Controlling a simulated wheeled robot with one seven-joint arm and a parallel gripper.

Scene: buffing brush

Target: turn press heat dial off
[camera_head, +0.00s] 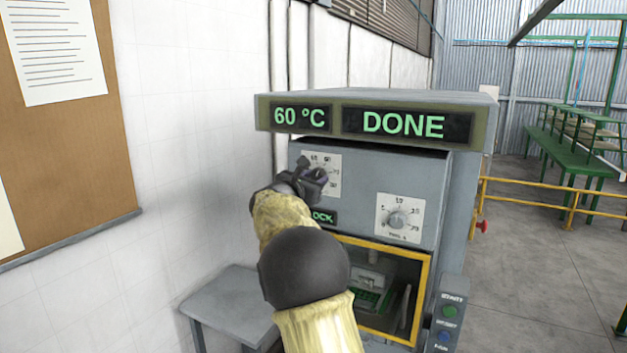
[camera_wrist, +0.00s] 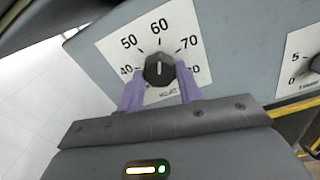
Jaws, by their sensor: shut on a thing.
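The press heat dial (camera_wrist: 159,71) is a black knob on a white scale plate (camera_wrist: 124,42) marked about 40 to 80. In the wrist view, the two purple fingers of my gripper (camera_wrist: 160,84) are on either side of the knob and shut on it. The knob's white pointer line is up near the 60. In the head view, my gripper (camera_head: 316,178) is at the upper left of the grey press front and covers most of the dial. The press display (camera_head: 302,118) reads 60 °C, and the display beside it (camera_head: 407,125) reads DONE.
A second dial (camera_head: 397,220), the timer, sits to the right on the same panel. Below is a yellow-framed window (camera_head: 425,290) with a green item behind it. A button box (camera_head: 449,312) is at lower right. A white wall is to the left, with a small grey table (camera_head: 230,300).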

